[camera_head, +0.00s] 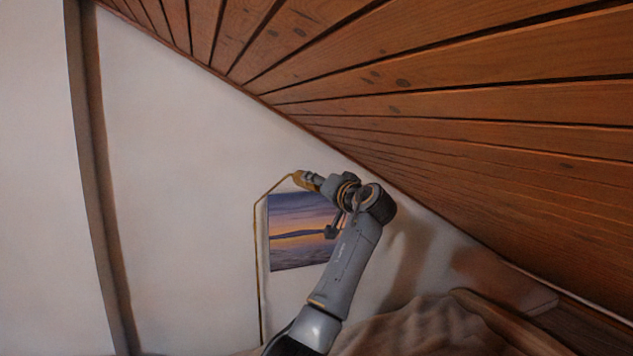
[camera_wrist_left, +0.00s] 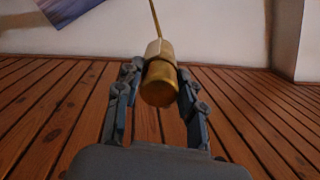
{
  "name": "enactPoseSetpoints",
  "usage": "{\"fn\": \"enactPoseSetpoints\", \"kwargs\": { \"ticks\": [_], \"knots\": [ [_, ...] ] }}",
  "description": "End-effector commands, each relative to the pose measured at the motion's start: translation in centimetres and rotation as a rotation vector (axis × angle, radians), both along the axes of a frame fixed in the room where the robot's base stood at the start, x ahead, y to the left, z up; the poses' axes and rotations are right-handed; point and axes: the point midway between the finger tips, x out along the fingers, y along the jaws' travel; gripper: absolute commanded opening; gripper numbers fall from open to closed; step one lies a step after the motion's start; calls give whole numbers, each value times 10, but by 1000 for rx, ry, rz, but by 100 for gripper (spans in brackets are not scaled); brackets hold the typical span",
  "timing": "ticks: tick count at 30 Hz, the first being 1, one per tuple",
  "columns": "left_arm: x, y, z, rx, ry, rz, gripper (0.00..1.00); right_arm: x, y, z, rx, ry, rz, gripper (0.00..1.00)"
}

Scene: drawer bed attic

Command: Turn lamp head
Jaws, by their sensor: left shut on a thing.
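The lamp is a thin brass floor lamp, its pole (camera_head: 257,270) upright against the white wall and bent toward the right at the top. Its brass cylindrical lamp head (camera_head: 299,178) is at the end of the bent arm. My left gripper (camera_head: 310,181) is at the lamp head, with the arm reaching up from below. In the left wrist view the lamp head (camera_wrist_left: 160,80) lies between the two fingers of the left gripper (camera_wrist_left: 158,90), which is shut on it. The right gripper is not in view.
A sunset picture (camera_head: 290,245) hangs on the wall behind my arm. The sloped wooden ceiling (camera_head: 450,110) comes down close to the right of my wrist. A brown cover (camera_head: 430,325) is at the lower right. The wall at left is clear.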

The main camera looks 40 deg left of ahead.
Motion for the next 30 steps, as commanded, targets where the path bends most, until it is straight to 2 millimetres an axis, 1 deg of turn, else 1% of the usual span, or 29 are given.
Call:
{"fn": "enactPoseSetpoints", "kwargs": {
  "ticks": [14, 15, 17, 18, 26, 30],
  "knots": [
    [0, 0, 0, 8, 18, -2, 7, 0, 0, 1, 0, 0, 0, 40],
    [0, 0, 0, 7, 19, -1, 43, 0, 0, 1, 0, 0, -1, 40],
    [0, 0, 0, 7, 19, -1, 55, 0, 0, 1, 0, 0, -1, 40],
    [0, 0, 0, 7, 19, -1, 58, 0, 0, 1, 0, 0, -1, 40],
    [0, 0, 0, 6, 18, 0, 58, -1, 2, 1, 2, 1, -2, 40],
    [-2, -8, 0, 7, 17, -2, 58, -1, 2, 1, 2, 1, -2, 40]
  ]
}}
